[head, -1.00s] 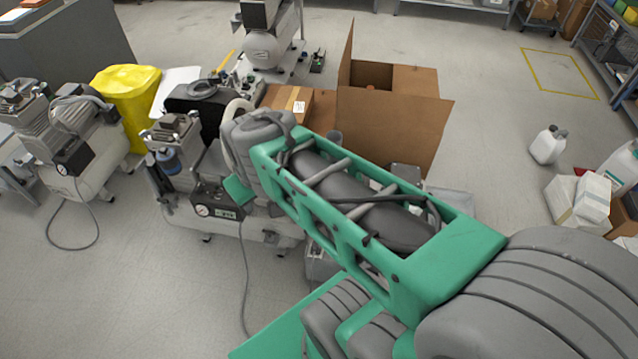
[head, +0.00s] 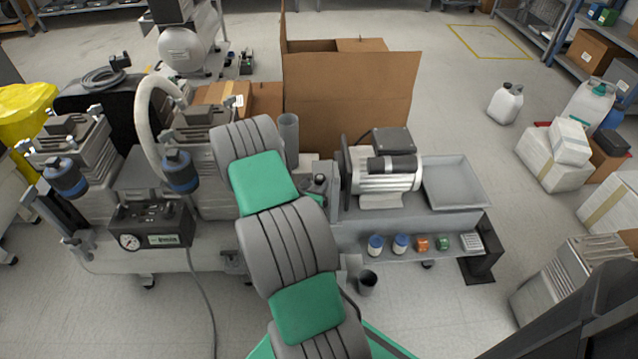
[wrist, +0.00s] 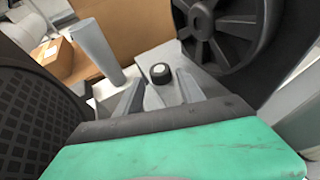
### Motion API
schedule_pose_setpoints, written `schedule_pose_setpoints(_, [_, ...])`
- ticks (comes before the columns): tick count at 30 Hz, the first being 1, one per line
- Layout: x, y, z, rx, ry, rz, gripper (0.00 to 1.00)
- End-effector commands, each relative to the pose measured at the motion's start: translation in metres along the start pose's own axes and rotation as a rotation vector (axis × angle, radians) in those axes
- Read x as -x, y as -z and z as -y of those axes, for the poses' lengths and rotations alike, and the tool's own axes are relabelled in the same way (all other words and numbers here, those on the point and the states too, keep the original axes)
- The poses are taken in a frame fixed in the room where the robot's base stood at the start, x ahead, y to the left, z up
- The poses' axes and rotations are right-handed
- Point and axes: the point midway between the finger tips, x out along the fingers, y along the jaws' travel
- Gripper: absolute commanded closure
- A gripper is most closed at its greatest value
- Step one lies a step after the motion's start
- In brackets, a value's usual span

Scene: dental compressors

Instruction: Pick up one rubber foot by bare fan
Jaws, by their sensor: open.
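A rubber foot (wrist: 160,73), a short black cylinder with a pale top, stands on a grey surface in the wrist view. It is just beyond and between the two fingertips of my gripper (wrist: 159,87), which is open and empty. The bare fan (wrist: 222,30), black with spokes, is right behind and to the right of the foot. In the head view the fan shows edge-on (head: 346,166) at the left end of a silver motor (head: 388,180). My arm hides most of my gripper in the head view, and I cannot clearly pick out the foot there.
A grey upright tube (wrist: 96,48) stands left of the foot, close to my gripper. A large cardboard box (head: 350,100) is behind the bench. A grey tray (head: 458,185) is right of the motor. Compressors (head: 95,160) are at the left.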

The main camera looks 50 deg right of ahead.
Motion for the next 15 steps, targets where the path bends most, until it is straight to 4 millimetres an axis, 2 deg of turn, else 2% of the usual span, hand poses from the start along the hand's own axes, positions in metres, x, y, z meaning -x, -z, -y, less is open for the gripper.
schedule_pose_setpoints(3, [-0.025,0.002,0.002,-0.005,0.003,0.002,0.54])
schedule_pose_setpoints(6, [-0.038,0.000,0.002,-0.004,0.003,0.001,0.54])
schedule_pose_setpoints(13, [-0.041,-0.002,0.002,-0.004,0.003,0.000,0.54])
schedule_pose_setpoints(15, [-0.041,-0.002,0.003,-0.005,0.004,0.000,0.59])
